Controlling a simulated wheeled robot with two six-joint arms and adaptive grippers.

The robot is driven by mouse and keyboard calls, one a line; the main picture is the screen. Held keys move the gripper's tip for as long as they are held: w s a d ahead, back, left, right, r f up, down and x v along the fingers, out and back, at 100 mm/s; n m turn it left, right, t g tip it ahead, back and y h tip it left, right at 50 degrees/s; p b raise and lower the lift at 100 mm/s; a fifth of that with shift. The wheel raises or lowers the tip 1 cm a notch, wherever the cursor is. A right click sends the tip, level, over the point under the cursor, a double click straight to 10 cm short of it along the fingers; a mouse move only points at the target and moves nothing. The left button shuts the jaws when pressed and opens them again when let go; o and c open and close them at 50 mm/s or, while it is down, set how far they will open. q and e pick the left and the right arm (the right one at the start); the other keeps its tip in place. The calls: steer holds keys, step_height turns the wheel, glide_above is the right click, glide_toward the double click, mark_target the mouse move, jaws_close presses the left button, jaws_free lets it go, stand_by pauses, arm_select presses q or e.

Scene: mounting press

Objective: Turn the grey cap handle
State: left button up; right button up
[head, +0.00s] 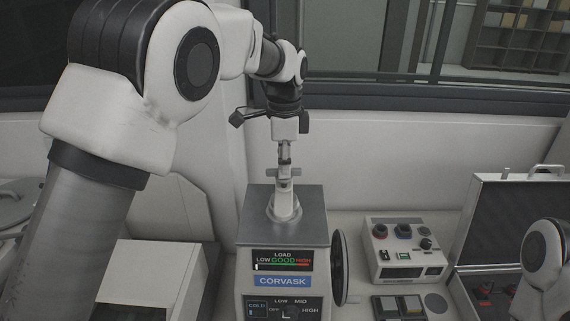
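The mounting press (283,262) stands in the middle of the head view, with a grey top plate and a CORVASK label. A light grey upright piece with a short crossbar, which looks like the cap handle (285,201), rises from a round collar on the plate. My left gripper (284,165) points straight down above the press, in line with this piece. Its fingers show narrow and nearly edge-on at the crossbar. I cannot tell whether they touch or grip it. My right gripper is out of view; only part of that arm shows at the lower right.
A dark wheel (340,268) sits on the press's right side. A control box (404,250) with knobs stands to its right, near an open black case (508,222). A white box (150,275) stands at the left. A wall and window frame lie close behind.

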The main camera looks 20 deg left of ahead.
arm_select(q)
steer(key=shift+o, duration=1.4)
steer(key=shift+a, duration=0.1)
step_height(320, 180, up, 12)
